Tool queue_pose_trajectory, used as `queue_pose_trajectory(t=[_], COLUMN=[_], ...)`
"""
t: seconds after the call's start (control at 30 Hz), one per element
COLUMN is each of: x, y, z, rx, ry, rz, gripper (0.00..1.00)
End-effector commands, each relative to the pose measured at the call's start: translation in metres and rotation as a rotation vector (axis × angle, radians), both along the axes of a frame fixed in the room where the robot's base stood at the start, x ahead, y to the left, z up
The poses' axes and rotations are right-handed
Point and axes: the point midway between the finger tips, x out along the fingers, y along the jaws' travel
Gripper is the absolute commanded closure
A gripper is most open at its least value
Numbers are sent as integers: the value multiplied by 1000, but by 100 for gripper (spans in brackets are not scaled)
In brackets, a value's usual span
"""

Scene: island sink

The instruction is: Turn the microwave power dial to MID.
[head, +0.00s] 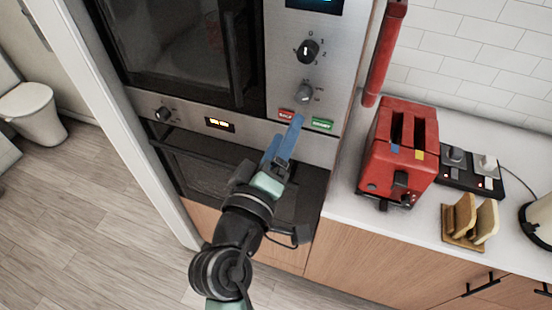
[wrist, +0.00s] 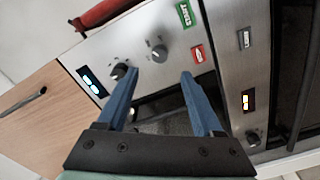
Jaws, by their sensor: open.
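The microwave panel (head: 278,70) carries a black dial (head: 307,50) with digits around it and, below it, a grey dial (head: 304,93) with small labels that I cannot read. The grey dial seems to be the power dial; its exact setting is unclear. In the wrist view the grey dial (wrist: 158,53) shows beyond and between the fingertips, and the black dial (wrist: 120,71) is near the left fingertip. My gripper (head: 286,133) has blue fingers, open and empty, below the panel's buttons. It also shows in the wrist view (wrist: 159,76). No contact with the grey dial is visible.
A red stop button (head: 286,114) and a green start button (head: 321,124) sit below the grey dial, close to my fingers. An oven (head: 190,120) is underneath. A red toaster (head: 400,150) and a toast rack (head: 470,222) stand on the counter to the right.

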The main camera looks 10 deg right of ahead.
Motion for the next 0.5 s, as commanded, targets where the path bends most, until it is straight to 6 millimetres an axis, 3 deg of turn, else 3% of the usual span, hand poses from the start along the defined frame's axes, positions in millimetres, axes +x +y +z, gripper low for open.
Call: queue_pose_trajectory(t=[0.2,0.5], x=[-27,-34], y=[16,20], z=[-2,0], rx=[0,0], ry=[0,1], rz=[1,0], gripper=[32,32])
